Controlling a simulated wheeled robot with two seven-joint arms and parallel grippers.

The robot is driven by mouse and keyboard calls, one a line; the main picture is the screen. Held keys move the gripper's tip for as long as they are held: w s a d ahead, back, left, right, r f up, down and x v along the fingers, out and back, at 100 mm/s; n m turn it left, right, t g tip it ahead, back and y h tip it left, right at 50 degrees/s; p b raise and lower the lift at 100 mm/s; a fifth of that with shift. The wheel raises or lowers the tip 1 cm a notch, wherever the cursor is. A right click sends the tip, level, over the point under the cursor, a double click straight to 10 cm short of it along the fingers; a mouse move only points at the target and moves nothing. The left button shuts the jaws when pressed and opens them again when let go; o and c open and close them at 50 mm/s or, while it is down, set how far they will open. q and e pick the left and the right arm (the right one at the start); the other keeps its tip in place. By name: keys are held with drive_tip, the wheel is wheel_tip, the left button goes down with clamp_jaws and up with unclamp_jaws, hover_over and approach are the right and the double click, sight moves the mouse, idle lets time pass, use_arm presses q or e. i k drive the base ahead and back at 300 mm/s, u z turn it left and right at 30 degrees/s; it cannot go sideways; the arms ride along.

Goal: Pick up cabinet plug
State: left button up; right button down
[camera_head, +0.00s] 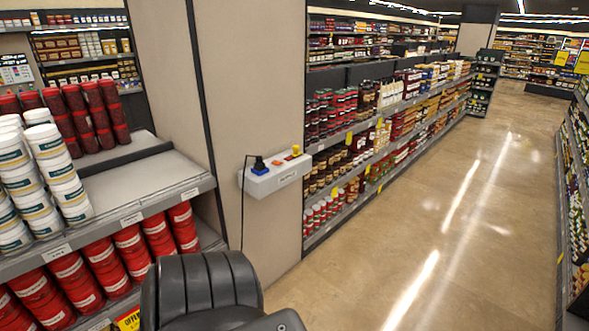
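A black plug (258,163) sits at the blue socket (260,171) on the left part of a grey-white box (272,185). The box is fixed to the beige pillar (270,90). A thin black cable (243,215) runs from the plug down the pillar's left side. A small red part and an orange button (295,150) are on the box, right of the plug. Neither of my grippers shows in the head view. A dark ribbed part, seemingly mine, fills the bottom, below the box.
A grey shelf (150,190) with white tubs (55,165) and red jars (95,115) stands at the left, near the pillar. A stocked shelf row (380,135) runs back right of the pillar. The aisle floor (450,220) is clear.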

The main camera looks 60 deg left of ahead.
sight(259, 164)
drive_tip(key=u, duration=0.8)
drive_tip(key=i, duration=3.4)
drive_tip(key=u, duration=2.25)
